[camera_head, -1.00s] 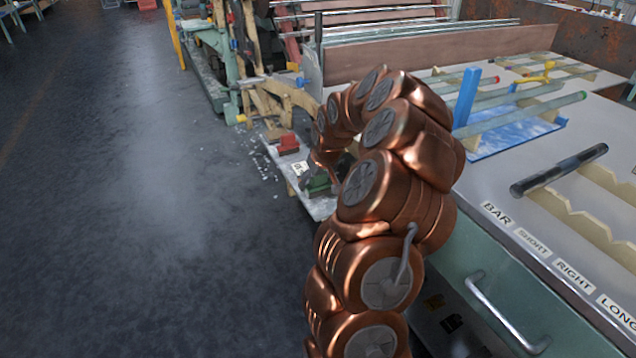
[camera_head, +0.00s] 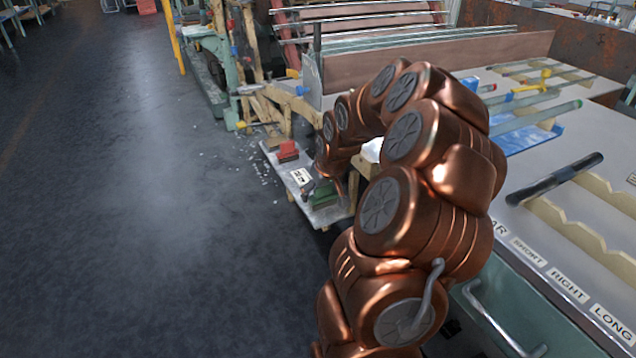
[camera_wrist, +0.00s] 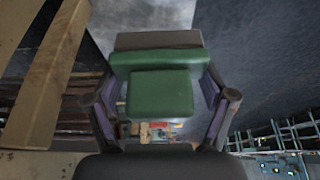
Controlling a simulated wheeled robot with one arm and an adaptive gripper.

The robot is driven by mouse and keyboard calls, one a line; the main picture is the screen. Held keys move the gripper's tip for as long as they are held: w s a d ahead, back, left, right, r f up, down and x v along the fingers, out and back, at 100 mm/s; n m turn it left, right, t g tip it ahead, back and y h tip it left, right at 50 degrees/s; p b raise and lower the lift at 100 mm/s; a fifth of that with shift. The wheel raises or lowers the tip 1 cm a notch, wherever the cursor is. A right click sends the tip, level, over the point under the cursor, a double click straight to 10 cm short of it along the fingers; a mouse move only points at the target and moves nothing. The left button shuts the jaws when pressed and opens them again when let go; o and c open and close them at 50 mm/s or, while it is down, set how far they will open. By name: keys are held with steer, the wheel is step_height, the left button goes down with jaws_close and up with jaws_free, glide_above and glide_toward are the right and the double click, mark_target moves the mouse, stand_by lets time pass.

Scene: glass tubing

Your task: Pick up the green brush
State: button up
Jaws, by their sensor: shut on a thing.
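The green brush (camera_wrist: 160,92) is between the two fingers of my gripper (camera_wrist: 164,78) in the wrist view. It has a green block body with a dark grey strip along its far edge. My gripper is shut on it. In the head view the brush (camera_head: 323,194) shows as a small green shape above or at the low grey platform. My gripper (camera_head: 308,188) is small there and partly hidden by my arm. I cannot tell from the head view how far the brush is above the platform.
A red brush-like block (camera_head: 288,151) stands on the low platform (camera_head: 327,215). The workbench (camera_head: 590,215) with glass tubes and wooden holders is on the right. Machinery stands behind the platform. The dark floor (camera_head: 150,220) on the left is clear.

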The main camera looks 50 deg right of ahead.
steer(key=s+a, duration=0.5)
steer(key=s, duration=0.3)
steer(key=shift+a+r+p, duration=0.25)
steer(key=shift+r+p, duration=0.15)
steer(key=shift+r, duration=0.05)
